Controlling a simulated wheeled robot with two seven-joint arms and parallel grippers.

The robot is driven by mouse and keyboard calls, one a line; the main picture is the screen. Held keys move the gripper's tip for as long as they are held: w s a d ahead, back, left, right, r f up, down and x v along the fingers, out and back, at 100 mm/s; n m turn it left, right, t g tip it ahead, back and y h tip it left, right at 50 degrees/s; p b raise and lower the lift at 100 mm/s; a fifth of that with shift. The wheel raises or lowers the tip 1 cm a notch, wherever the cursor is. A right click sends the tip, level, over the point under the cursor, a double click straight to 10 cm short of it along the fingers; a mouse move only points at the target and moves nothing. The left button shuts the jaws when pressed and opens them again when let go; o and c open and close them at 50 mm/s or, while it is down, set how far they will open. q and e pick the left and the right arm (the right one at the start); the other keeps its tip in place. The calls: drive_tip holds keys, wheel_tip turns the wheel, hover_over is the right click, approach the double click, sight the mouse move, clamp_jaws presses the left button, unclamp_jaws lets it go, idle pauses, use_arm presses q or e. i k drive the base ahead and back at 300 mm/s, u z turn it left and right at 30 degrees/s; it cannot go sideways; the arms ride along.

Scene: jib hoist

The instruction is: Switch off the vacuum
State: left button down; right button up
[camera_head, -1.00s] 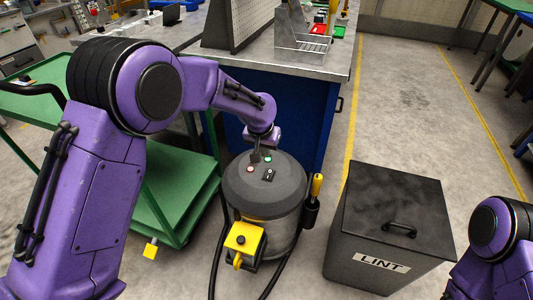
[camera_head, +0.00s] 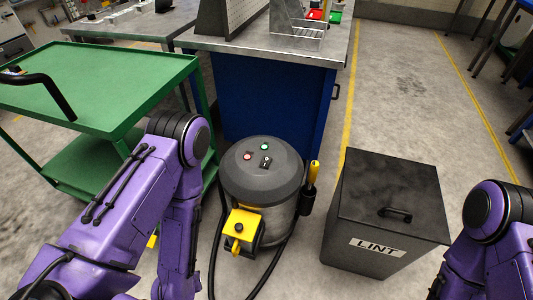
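The vacuum (camera_head: 262,182) is a round grey canister standing on the floor in front of the blue cabinet. Its dark lid carries a red button or light (camera_head: 247,156), a green one (camera_head: 265,147) and a black rocker switch (camera_head: 265,162). A yellow box (camera_head: 240,228) sits on its front. My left arm is folded down to the left of the vacuum, and its gripper is below the picture edge. My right arm is at the lower right, with its gripper also out of view. Nothing touches the lid.
A black bin marked LINT (camera_head: 385,215) stands right of the vacuum. A green trolley (camera_head: 100,90) is at the left, partly behind my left arm. A blue cabinet (camera_head: 270,100) with a metal top stands behind. A hose (camera_head: 270,272) runs along the floor.

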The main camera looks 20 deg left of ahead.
sight(265, 161)
drive_tip(key=k, duration=1.35)
drive_tip(key=z, duration=0.5)
drive_tip(key=i, duration=0.55)
drive_tip(key=z, duration=0.7)
drive_tip(key=i, duration=0.8)
drive_tip(key=u, duration=0.8)
drive_tip(key=i, duration=0.55)
drive_tip(key=u, duration=0.55)
